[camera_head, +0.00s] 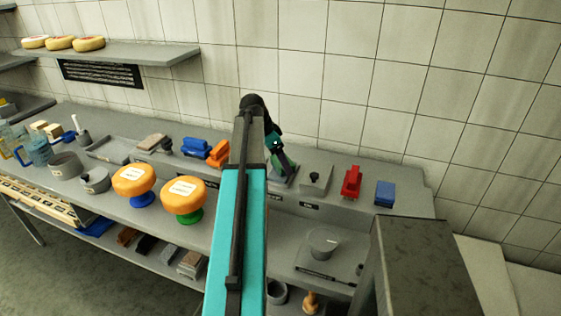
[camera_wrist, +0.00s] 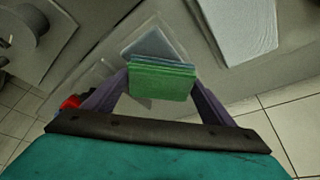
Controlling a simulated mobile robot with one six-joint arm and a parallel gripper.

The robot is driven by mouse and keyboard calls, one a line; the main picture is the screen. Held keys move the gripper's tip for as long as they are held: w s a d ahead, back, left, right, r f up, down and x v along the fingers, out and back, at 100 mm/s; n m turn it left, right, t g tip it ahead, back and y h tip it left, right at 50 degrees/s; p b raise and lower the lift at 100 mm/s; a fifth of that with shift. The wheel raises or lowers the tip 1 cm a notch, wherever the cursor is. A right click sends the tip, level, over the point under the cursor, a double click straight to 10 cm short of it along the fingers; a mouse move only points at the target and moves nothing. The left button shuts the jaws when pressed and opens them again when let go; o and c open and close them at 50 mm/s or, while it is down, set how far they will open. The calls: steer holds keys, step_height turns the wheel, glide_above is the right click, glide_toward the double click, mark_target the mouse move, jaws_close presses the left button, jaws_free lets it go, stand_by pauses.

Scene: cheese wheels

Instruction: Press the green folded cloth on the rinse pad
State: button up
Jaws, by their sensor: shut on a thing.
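The green folded cloth (camera_wrist: 163,84) is between the two dark fingers of my gripper (camera_wrist: 162,70) in the wrist view, and the fingers are shut on it. A flat blue-grey pad (camera_wrist: 149,43), which looks like the rinse pad, shows just past the cloth's far edge. The cloth hides part of it, and I cannot tell if they touch. In the head view my gripper (camera_head: 281,156) is low over the rear of the counter, with a bit of the green cloth (camera_head: 288,167) showing by it. My arm covers much of this area.
On the counter (camera_head: 250,222), a grey box with a black knob (camera_head: 315,179), a red tool (camera_head: 352,182) and a blue block (camera_head: 385,193) stand right of my gripper. Orange blocks (camera_head: 217,154) and two cheese wheels (camera_head: 184,194) on stands are to the left. The tiled wall (camera_head: 330,80) is close behind.

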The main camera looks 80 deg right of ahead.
steer(key=shift+r+p, duration=1.5)
steer(key=shift+r, duration=1.7)
